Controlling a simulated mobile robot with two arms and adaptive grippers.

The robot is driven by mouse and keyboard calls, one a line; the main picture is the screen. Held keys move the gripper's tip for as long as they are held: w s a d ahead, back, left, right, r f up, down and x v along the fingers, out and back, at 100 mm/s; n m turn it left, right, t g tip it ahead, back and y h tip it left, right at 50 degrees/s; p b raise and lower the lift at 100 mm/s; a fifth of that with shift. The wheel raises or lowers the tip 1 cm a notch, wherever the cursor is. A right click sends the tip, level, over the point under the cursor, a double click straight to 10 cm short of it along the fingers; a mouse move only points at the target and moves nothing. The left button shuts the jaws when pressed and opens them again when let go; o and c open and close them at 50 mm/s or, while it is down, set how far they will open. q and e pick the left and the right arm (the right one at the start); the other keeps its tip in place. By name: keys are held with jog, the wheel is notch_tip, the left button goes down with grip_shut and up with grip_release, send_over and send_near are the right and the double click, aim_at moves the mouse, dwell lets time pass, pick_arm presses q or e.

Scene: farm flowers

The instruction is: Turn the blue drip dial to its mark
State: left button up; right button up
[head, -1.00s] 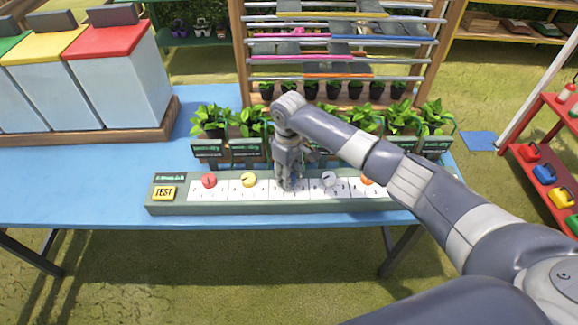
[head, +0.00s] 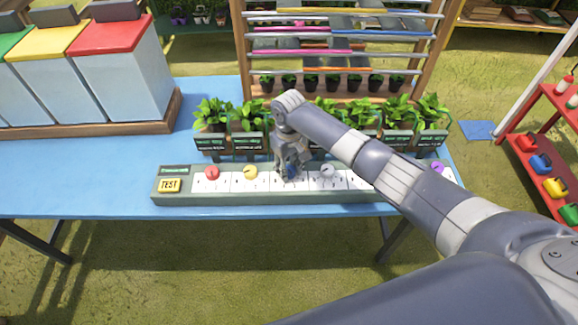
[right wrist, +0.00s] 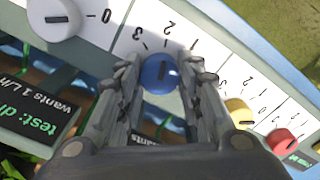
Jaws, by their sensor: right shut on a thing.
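The blue drip dial (right wrist: 158,74) sits between the fingertips of my right gripper (right wrist: 160,78) in the right wrist view. The fingers are shut on its sides. A dark pointer line shows on the dial's face, with printed numbers around it on the white panel. In the head view my right gripper (head: 290,172) reaches down to the middle of the dial panel (head: 230,197), and the blue dial is mostly hidden by the fingers. A sign in the right wrist view reads "test: d…" and "wants 1 L/h" (right wrist: 40,105), partly cut off. My left gripper is not in view.
On the panel are a yellow TEST button (head: 169,186), a red dial (head: 212,173), a yellow dial (head: 250,172), a white dial (head: 327,171) and a purple dial (head: 438,169). Potted plants (head: 212,115) with signs stand close behind. Lidded bins (head: 125,75) stand at the left.

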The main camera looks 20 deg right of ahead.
aim_at(289, 169)
jog(key=o, duration=1.1)
jog(key=shift+c, duration=0.2)
jog(key=shift+r, duration=0.15)
notch_tip(289, 169, up, 12)
jog(key=shift+f, duration=0.2)
